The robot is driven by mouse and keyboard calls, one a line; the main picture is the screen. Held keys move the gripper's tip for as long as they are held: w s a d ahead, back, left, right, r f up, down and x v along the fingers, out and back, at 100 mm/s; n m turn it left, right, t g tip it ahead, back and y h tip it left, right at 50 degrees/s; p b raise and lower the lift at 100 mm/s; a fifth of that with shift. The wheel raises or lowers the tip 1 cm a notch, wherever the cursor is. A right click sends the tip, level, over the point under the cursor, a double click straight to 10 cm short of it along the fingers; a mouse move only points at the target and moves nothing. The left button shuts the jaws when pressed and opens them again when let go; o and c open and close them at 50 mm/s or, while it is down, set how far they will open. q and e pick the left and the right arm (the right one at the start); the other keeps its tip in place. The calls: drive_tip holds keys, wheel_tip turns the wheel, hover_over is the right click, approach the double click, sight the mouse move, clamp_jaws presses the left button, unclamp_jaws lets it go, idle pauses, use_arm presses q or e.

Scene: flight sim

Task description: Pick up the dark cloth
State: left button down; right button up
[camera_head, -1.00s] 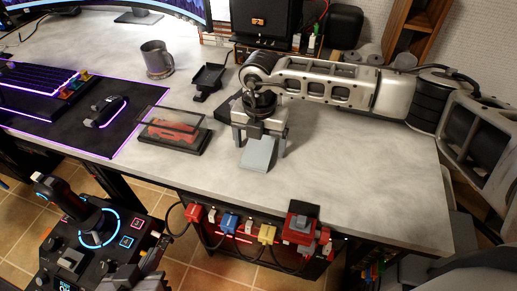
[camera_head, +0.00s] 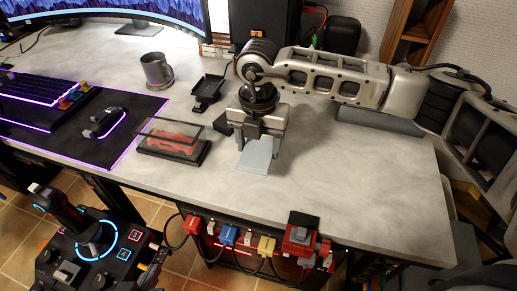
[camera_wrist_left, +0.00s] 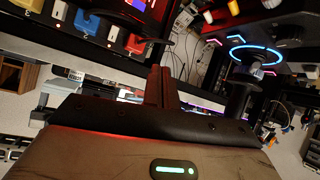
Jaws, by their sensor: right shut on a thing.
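A flat grey-blue cloth (camera_head: 256,160) is at the middle of the desk in the head view; it is the only cloth-like piece I make out. My right gripper (camera_head: 260,150) points down over it and is shut on its upper part. The cloth's front part shows below the fingers. Whether it is clear of the desk I cannot tell. My left gripper (camera_wrist_left: 161,88) shows in the left wrist view with its two dark fingers together and nothing visible between them. I cannot make it out in the head view.
A boxed red model car (camera_head: 172,143) sits left of the cloth. A mug (camera_head: 157,72) and a black stand (camera_head: 208,88) are behind. A mouse (camera_head: 105,122) lies on a dark mat. A joystick panel (camera_head: 95,245) is in front. The desk (camera_head: 350,180) is clear to the right.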

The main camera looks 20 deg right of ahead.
sight(257, 161)
drive_tip(key=s+r, duration=0.1)
drive_tip(key=r, duration=0.1)
drive_tip(key=s+a+r, duration=0.1)
drive_tip(key=s+r, duration=0.1)
drive_tip(key=shift+s+a+r, duration=0.15)
drive_tip(key=shift+s+a, duration=0.05)
drive_tip(key=shift+s, duration=0.1)
drive_tip(key=s+a+r, duration=0.2)
drive_tip(key=s+r, duration=0.1)
drive_tip(key=s, duration=0.4)
drive_tip(key=shift+s+a+r+b, duration=0.25)
drive_tip(key=shift+s+a+b, duration=0.1)
drive_tip(key=shift+s+b, duration=0.05)
drive_tip(key=o, duration=0.3)
drive_tip(key=shift+c, duration=1.1)
